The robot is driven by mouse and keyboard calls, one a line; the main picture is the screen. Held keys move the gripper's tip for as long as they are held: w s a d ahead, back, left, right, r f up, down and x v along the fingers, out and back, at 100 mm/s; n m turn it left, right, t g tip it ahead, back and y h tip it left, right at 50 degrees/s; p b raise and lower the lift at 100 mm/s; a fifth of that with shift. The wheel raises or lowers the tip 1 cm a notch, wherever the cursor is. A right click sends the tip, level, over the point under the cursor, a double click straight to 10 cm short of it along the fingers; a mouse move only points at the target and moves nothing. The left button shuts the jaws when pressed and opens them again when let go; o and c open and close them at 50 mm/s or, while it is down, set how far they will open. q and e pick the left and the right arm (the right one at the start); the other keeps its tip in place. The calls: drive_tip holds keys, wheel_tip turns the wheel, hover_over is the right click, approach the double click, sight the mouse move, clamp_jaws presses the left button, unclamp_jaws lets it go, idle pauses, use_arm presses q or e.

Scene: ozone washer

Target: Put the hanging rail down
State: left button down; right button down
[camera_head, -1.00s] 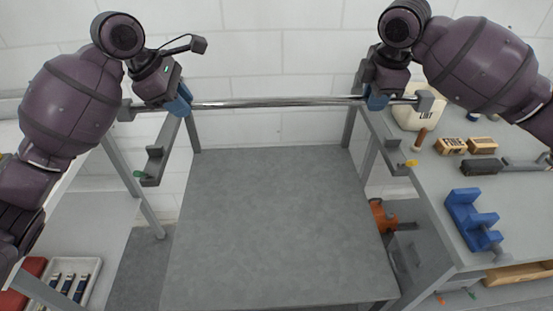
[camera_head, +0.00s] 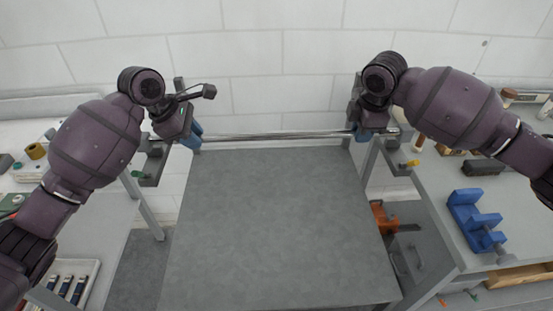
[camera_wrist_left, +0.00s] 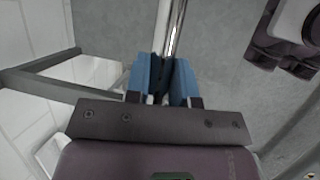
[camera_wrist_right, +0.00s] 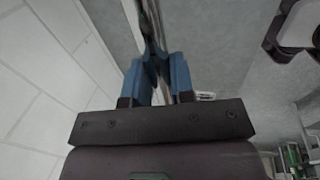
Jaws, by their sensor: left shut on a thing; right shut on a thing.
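The hanging rail (camera_head: 270,136) is a shiny metal bar lying level across the back of the grey frame in the head view. My left gripper (camera_head: 194,140) is shut on the rail near its left end; its blue fingers pinch the bar in the left wrist view (camera_wrist_left: 160,75). My right gripper (camera_head: 364,134) is shut on the rail near its right end, and its fingers close around the bar in the right wrist view (camera_wrist_right: 158,70). Grey side brackets, left (camera_head: 151,172) and right (camera_head: 397,161), are close to the rail's ends. I cannot tell whether the rail touches them.
A grey panel (camera_head: 265,230) fills the middle below the rail, clear on top. The right bench (camera_head: 430,190) holds a blue fixture (camera_head: 473,219) and brushes. A white tiled wall stands behind.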

use_arm(q)
drive_tip(key=shift+w+f, duration=0.1)
drive_tip(key=shift+f, duration=0.35)
use_arm(e)
drive_tip(key=shift+w+f, duration=0.1)
drive_tip(key=shift+f, duration=0.4)
use_arm(q)
drive_tip(key=shift+f, duration=0.15)
use_arm(e)
drive_tip(key=shift+f, duration=0.1)
